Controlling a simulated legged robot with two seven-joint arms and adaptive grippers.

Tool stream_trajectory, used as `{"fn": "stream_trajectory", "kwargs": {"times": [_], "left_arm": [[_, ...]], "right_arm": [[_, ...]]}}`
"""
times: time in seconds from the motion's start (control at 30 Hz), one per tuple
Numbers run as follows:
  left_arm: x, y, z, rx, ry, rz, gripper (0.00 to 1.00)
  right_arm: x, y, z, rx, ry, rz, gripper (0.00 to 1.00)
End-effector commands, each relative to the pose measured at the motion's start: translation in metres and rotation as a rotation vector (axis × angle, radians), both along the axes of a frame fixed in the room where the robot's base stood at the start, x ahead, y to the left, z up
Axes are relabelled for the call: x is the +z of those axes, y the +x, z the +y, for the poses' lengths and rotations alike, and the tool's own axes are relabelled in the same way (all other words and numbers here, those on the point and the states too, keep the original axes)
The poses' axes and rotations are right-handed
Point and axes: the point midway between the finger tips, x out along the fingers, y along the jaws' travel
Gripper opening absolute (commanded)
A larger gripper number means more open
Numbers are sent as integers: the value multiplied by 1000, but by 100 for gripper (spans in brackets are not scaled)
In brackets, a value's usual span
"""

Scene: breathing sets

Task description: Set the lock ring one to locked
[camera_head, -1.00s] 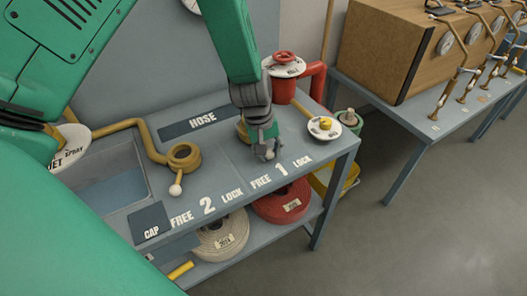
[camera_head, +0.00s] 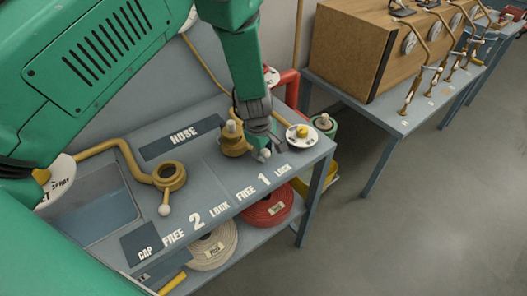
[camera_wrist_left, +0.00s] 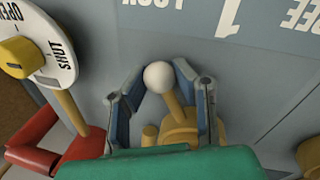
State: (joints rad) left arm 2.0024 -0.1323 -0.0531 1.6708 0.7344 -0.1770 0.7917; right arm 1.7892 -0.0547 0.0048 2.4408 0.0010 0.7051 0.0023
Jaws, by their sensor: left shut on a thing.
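Lock ring one (camera_head: 235,143) is a brass ring on the bench, partly hidden by my left gripper (camera_head: 262,146). Its lever ends in a white ball (camera_head: 265,154), which stands behind the "1" of the FREE 1 LOCK marking (camera_head: 263,179), a little toward the LOCK side. In the left wrist view the ball (camera_wrist_left: 158,77) and the brass lever (camera_wrist_left: 178,112) lie between the two fingers of my left gripper (camera_wrist_left: 158,88), which is shut on the lever. My right gripper is not in view.
A round dial with a yellow knob (camera_head: 302,132) is close on the right of my gripper. Coiled hoses (camera_head: 267,208) lie on the lower shelf. Another table (camera_head: 390,115) stands at the right.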

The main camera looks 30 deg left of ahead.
Motion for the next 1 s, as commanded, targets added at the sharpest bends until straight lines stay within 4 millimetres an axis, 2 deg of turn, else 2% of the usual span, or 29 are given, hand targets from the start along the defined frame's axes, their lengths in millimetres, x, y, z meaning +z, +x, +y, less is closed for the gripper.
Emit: {"fn": "stream_trajectory", "kwargs": {"times": [0.03,0.43,0.47,0.5,0.83,1.0], "left_arm": [[5,6,3,8,6,-13,0],[5,5,4,11,7,-12,0],[5,5,4,11,7,-12,33],[4,5,4,11,6,-11,46],[2,3,3,9,4,-2,46],[19,0,3,9,4,-4,46]], "right_arm": [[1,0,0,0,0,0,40],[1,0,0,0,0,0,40],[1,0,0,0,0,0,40],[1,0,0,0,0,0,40],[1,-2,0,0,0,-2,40],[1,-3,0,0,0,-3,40]]}}
